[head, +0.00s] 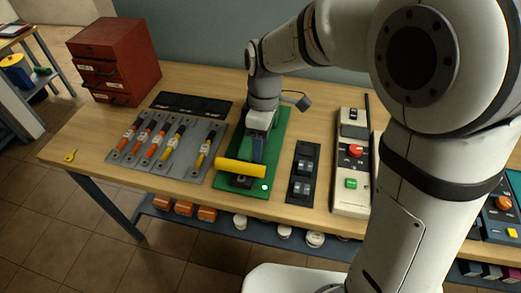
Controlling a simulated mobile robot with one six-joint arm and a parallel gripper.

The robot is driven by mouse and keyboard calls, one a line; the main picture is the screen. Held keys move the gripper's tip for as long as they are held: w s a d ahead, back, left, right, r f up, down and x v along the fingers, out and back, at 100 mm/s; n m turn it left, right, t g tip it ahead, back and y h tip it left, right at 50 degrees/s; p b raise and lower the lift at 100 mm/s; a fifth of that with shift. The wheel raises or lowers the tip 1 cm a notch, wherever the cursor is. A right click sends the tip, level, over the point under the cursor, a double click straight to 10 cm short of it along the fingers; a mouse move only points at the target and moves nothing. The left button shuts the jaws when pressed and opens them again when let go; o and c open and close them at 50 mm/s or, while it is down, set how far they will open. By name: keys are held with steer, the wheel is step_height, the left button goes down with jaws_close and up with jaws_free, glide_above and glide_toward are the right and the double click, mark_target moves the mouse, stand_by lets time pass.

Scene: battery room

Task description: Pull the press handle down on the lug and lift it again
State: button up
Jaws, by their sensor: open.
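The press stands on a green base (224,181) on the wooden bench. Its yellow handle (238,168) lies roughly level across the front of the base, over a dark block (240,182). My gripper (257,155) is open and points down just behind and above the handle's right part. I cannot tell whether the fingers touch the handle. The lug is not clearly visible; the handle and gripper cover much of that area.
A grey board (200,133) with several orange and yellow cables lies left of the press. A dark switch panel (303,173) and a white unit (350,200) with red and green controls stand to the right. A red drawer cabinet (112,60) is at the back left.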

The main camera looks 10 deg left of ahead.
mark_target(259, 166)
steer(key=f, duration=0.2)
steer(key=s+f, duration=0.1)
steer(key=f, duration=0.4)
steer(key=shift+s+a+f+p, duration=0.15)
steer(key=shift+s+f+p, duration=0.15)
jaws_close()
stand_by(0.4)
